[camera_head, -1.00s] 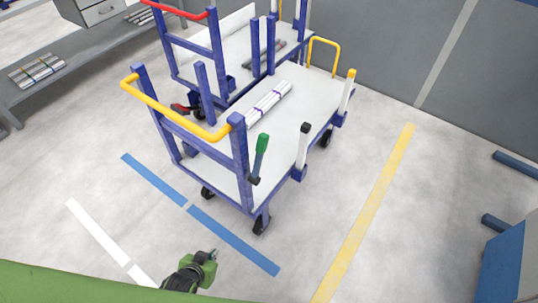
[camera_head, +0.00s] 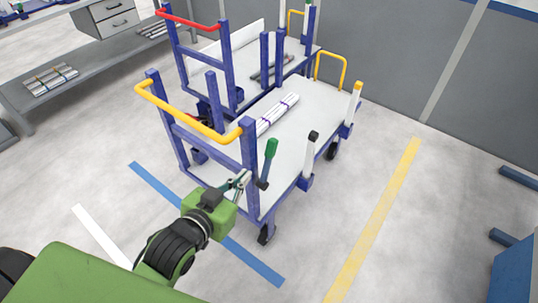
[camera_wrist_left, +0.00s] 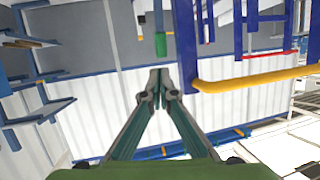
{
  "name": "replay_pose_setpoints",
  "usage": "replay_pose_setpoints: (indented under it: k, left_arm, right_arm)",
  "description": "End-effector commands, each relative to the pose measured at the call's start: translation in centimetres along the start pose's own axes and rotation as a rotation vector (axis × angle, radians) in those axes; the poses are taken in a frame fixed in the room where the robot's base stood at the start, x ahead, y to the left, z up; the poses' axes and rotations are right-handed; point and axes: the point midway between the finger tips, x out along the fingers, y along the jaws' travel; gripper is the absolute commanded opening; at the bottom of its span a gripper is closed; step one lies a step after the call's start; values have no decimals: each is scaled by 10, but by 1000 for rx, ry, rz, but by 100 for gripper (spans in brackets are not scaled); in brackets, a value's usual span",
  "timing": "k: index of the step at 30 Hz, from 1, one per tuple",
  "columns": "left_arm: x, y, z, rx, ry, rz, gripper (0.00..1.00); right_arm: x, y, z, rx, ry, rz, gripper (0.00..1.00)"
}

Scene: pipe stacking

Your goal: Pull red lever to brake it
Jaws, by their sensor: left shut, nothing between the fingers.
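My left gripper (camera_head: 242,182) is shut and empty by the near post of the front blue cart (camera_head: 249,145). Its closed fingertips show in the left wrist view (camera_wrist_left: 160,78). A lever with a green handle (camera_head: 270,150) stands upright on that cart, just right of the fingertips. The green handle also shows above the fingertips in the wrist view (camera_wrist_left: 161,44). Whether the fingers touch the cart post is unclear. No red-handled lever shows clearly now; the foot of the rear cart is mostly hidden behind the front cart. The right gripper is not in view.
The front cart has a yellow push bar (camera_head: 185,112) and carries white pipes (camera_head: 277,115). The rear cart with a red bar (camera_head: 187,19) stands close behind. A grey bench (camera_head: 80,85) is at the left. Floor right of the carts is clear up to a yellow line (camera_head: 375,215).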

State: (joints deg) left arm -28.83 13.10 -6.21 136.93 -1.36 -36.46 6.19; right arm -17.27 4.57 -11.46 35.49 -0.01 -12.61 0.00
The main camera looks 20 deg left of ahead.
Motion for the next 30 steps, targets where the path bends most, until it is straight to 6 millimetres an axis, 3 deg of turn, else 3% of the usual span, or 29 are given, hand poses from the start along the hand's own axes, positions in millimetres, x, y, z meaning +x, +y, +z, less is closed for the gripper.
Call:
replay_pose_setpoints:
  k: [7, 11, 24, 30]
  left_arm:
    - [2, 0, 0, 0, 0, 0, 0]
    - [13, 0, 0, 0, 1, 0, 0]
    - [103, 0, -2, -1, 1, 0, 0]
    - [130, 0, 0, 0, -1, 1, 0]
  right_arm:
    - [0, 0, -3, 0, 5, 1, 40]
    - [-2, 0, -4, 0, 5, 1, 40]
    - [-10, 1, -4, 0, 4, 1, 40]
    - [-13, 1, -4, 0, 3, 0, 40]
